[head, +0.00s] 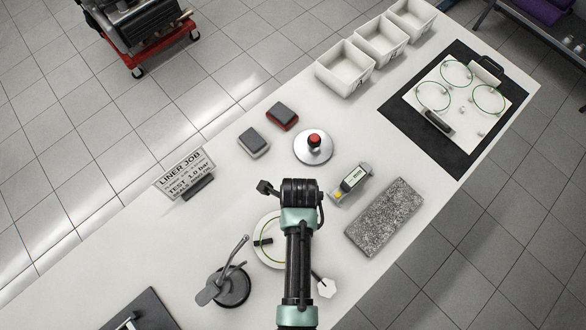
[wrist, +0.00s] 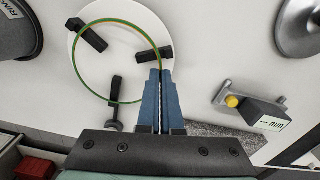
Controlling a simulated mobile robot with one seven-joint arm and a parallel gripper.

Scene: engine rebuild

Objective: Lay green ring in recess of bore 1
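My gripper (wrist: 161,72) points down over a white round plate (wrist: 86,62) with black blocks on it. A thin green ring (wrist: 107,22), orange along its edge, circles over the plate. The ring's right side meets my two blue fingertips, which are nearly together and appear to pinch it. In the head view my arm covers the gripper (head: 300,188) and part of the plate. An engine block (head: 140,18) stands on a red stand at top left, cut by the frame; its bores cannot be made out.
A white board (head: 463,119) with several green rings lies on a black mat at the right. Three white bins (head: 345,80) line the back edge. A gauge (head: 352,182), granite slab (head: 385,215), red-knobbed disc (head: 314,142), sign (head: 184,174) and black stand (head: 231,286) surround my arm.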

